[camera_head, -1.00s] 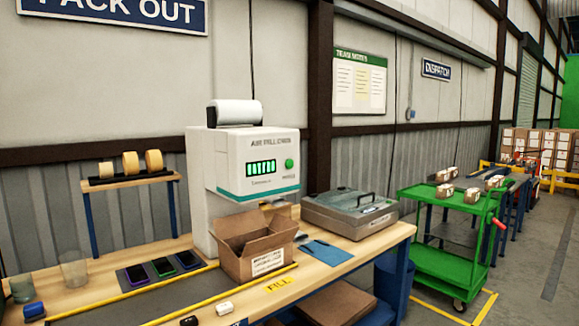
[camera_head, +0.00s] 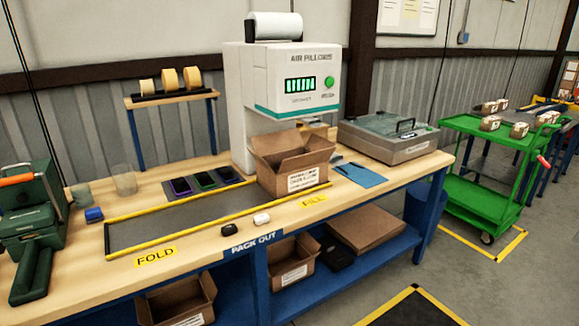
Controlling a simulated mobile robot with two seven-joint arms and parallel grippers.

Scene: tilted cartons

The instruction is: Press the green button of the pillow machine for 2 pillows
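The air pillow machine (camera_head: 285,100) is a white box with a film roll (camera_head: 273,25) on top, standing at the back of the workbench. Its front has a lit green display (camera_head: 300,84) with several bars. The round green button (camera_head: 329,81) is to the right of the display and nothing covers it. An open cardboard carton (camera_head: 291,165) stands below the machine's front, on the bench by the FILL label. Neither of my grippers is in view.
The wooden workbench (camera_head: 215,245) has a grey strip with yellow edges. Phones (camera_head: 204,179), a black item (camera_head: 229,229) and a white item (camera_head: 261,218) lie on it. A grey lidded device (camera_head: 385,145) is right of the machine.

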